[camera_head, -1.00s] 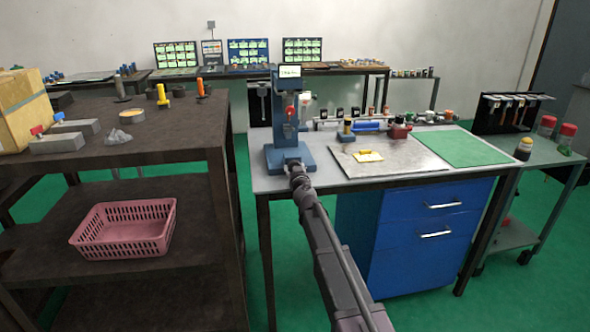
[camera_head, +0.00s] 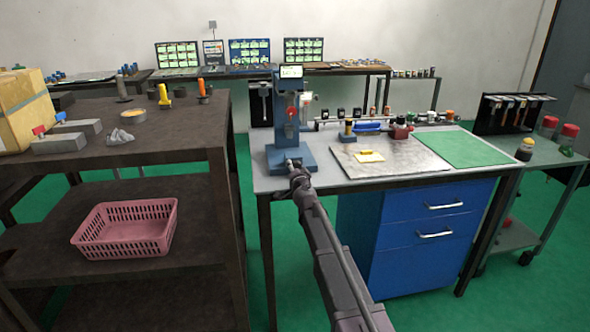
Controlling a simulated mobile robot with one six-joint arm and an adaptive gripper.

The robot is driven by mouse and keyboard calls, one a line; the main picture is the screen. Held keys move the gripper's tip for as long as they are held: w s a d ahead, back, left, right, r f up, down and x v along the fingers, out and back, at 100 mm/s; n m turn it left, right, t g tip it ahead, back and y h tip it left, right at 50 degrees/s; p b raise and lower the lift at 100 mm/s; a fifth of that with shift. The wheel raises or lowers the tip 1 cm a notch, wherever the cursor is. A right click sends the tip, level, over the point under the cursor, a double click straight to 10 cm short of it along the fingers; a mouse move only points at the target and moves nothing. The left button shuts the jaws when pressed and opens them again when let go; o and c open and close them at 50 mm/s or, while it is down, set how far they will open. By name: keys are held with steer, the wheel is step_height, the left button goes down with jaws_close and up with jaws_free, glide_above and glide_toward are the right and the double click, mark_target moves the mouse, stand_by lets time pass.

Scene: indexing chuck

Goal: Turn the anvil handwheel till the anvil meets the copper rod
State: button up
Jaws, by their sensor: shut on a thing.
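A blue bench instrument (camera_head: 292,157) stands at the left end of the grey-topped table, with a small display (camera_head: 290,71) on top. A red part shows in the middle of its upright. My gripper (camera_head: 296,168) is at the front of the instrument's base, low down, shut on what appears to be the anvil handwheel, which is mostly hidden behind the jaws. The copper rod and the anvil faces are too small to make out from here.
Several small parts stand behind. A dark shelf with a pink basket (camera_head: 128,229) is at the left, and a trolley (camera_head: 545,176) at the right.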

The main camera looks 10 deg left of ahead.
steer(key=m, duration=0.6)
steer(key=shift+r+m, duration=0.15)
steer(key=shift+m, duration=0.15)
steer(key=m, duration=0.5)
steer(key=shift+r+m, duration=0.1)
steer(key=shift+m, duration=0.2)
steer(key=o, duration=1.1)
steer(key=shift+s, duration=0.1)
steer(key=shift+v, duration=5.95)
